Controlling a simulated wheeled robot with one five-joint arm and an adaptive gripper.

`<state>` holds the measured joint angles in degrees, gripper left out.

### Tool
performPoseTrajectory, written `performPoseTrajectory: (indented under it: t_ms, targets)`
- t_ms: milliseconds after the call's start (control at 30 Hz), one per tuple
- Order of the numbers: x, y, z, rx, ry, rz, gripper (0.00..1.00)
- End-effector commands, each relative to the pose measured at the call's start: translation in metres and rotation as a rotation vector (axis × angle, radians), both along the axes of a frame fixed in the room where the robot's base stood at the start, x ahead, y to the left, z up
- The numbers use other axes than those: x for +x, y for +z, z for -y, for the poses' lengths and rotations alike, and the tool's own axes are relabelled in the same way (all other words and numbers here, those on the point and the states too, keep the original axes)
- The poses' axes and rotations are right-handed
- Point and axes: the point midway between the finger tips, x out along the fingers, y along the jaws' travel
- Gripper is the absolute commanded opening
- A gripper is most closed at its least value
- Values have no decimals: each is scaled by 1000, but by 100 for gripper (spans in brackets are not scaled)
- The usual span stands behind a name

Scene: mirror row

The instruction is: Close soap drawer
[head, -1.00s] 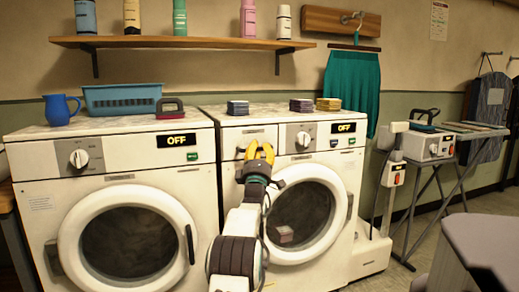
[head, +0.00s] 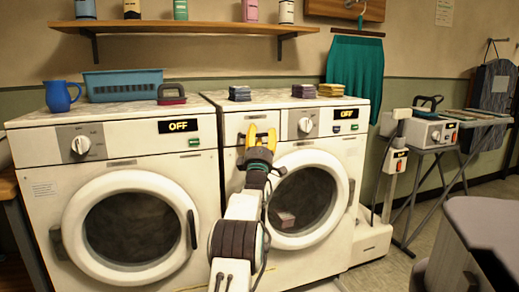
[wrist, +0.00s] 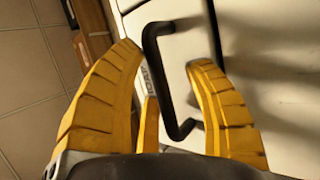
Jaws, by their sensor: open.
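The soap drawer's pale front (wrist: 180,62) shows in the wrist view, with a black bar handle (wrist: 153,60) on it and partly hidden lettering. In the head view the drawer area is at the upper left of the right washer (head: 350,140), mostly hidden behind my gripper. My gripper (head: 261,130) is open in front of it. In the wrist view its yellow fingers (wrist: 172,85) stand on either side of the handle, with nothing clamped. I cannot tell how far the drawer stands out.
The left washer (head: 40,160) stands beside the right one; both displays read OFF. A blue mug (head: 62,97), a blue basket (head: 122,86) and small folded stacks (head: 304,91) sit on top. An ironing board (head: 478,117) is at right, and a grey-topped surface (head: 480,222) is nearer.

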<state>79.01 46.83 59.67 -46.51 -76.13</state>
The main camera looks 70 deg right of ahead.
Motion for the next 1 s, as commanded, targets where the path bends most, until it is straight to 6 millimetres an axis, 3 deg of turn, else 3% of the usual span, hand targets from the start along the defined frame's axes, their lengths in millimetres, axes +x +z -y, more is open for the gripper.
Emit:
performPoseTrajectory:
  t_ms: [1000]
  targets:
    - [-16,-46,-85,-6,1,2,47]
